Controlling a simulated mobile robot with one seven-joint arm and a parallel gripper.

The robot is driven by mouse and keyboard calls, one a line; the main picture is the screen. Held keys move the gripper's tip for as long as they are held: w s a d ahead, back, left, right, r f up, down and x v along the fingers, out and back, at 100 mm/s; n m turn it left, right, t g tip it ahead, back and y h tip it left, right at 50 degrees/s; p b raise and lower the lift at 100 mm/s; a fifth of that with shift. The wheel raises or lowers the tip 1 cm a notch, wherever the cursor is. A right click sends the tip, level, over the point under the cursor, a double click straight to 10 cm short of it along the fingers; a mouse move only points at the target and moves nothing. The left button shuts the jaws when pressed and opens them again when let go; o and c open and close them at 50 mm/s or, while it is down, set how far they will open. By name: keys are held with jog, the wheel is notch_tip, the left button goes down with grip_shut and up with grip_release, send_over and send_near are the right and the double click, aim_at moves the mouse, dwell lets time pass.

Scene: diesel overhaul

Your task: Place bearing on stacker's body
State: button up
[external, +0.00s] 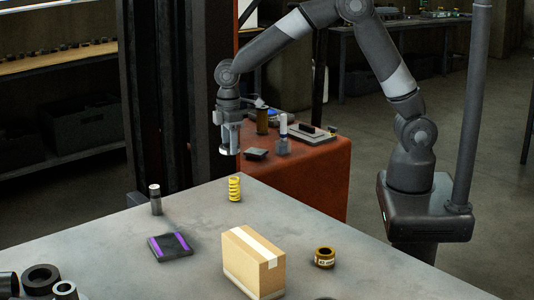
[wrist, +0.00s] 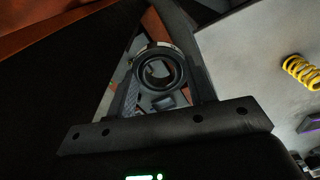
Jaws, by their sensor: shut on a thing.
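My gripper (external: 229,140) points down in the external view, near the dark mast and left of the stacker's orange-red body (external: 325,175). It is shut on the bearing, a metal ring (external: 229,151) held in the air at the fingertips. In the wrist view the bearing (wrist: 159,48) sits between the two fingers (wrist: 158,72), and its dark round bore faces the camera. The body's top bears several items, and orange surface (wrist: 85,15) also shows at the wrist view's upper left.
On the body's top are a dark flat block (external: 256,153), a white-topped cylinder (external: 283,138), a brown cylinder (external: 262,121) and a dark tray (external: 309,134). The grey table (external: 190,270) in front bears a yellow spring (external: 234,189), a carton (external: 253,262) and other parts.

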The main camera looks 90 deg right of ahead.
jog(key=s+d+r, duration=0.7)
jog(key=s+d, duration=0.1)
jog(key=s, duration=0.2)
jog(key=w+d+f+n, duration=0.1)
jog(key=d+n, duration=0.3)
jog(key=d, duration=0.9)
jog(key=w+d+f+n, duration=0.15)
jog(key=d+n, duration=0.25)
jog(key=d, duration=0.9)
jog(key=s+d+f+n, duration=0.2)
jog(key=s+d+f, duration=0.2)
jog(key=s+d, duration=0.3)
jog(key=s+d+f+n, duration=0.2)
jog(key=s+d+f, duration=0.2)
jog(key=s+d, duration=0.3)
jog(key=w+a+f, duration=0.1)
jog(key=w+f, duration=0.1)
jog(key=w, duration=0.1)
jog(key=w+f, duration=0.2)
jog(key=w, duration=0.2)
jog(key=w+a+f, duration=0.1)
jog(key=w+f, duration=0.1)
jog(key=w, duration=0.2)
jog(key=shift+w+a+f, duration=0.15)
jog(key=shift+a+f, duration=0.15)
jog(key=shift+f, duration=2.05)
